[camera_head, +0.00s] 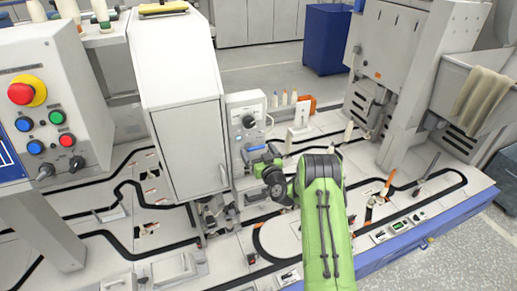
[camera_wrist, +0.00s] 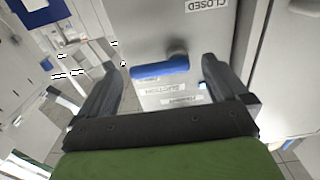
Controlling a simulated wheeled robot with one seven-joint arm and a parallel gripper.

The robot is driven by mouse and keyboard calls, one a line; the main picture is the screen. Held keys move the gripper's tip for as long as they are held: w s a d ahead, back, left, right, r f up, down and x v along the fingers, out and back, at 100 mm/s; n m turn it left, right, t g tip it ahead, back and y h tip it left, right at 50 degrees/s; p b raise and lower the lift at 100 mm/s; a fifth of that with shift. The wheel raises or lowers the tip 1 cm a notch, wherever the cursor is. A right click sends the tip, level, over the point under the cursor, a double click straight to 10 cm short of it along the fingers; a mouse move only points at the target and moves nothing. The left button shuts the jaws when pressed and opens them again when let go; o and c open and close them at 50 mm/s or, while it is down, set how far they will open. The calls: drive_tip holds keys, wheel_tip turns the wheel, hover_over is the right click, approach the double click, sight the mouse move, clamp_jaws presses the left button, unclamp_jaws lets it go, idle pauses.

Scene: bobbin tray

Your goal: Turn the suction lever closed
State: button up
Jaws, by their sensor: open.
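The suction lever (camera_wrist: 160,69) is a blue bar on a dark round pivot, on a light grey panel in the wrist view. It lies nearly level in that picture, slightly tilted. A "CLOSED" label (camera_wrist: 207,5) is above it, and a "SUCTION" label (camera_wrist: 176,88) is below it. My gripper (camera_wrist: 160,64) is open, with one dark finger on each side of the lever and gaps to both. I cannot tell how far the fingertips are from the panel. In the head view my gripper (camera_head: 262,158) is in front of the small control box (camera_head: 246,112).
A tall grey cabinet (camera_head: 190,130) stands close left of my gripper. Bobbins (camera_head: 284,98) and an orange block (camera_head: 305,104) stand behind it. Black curved tracks (camera_head: 130,195) run over the light deck. A blue bin (camera_head: 327,38) stands on the floor behind.

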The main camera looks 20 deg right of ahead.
drive_tip(key=c, duration=1.1)
drive_tip(key=shift+o, duration=0.2)
drive_tip(key=shift+f+b, duration=0.1)
drive_tip(key=shift+b, duration=0.2)
drive_tip(key=shift+a+f+m+b, duration=0.4)
drive_tip(key=shift+m+b, duration=0.25)
drive_tip(key=shift+m, duration=2.35)
drive_tip(key=shift+a+f+m+b, duration=0.3)
drive_tip(key=shift+m+b, duration=0.4)
drive_tip(key=shift+m, duration=2.3)
drive_tip(key=shift+a+f+m+b, duration=0.3)
drive_tip(key=shift+f+m+b, duration=0.25)
drive_tip(key=shift+m, duration=2.45)
drive_tip(key=shift+r, duration=0.1)
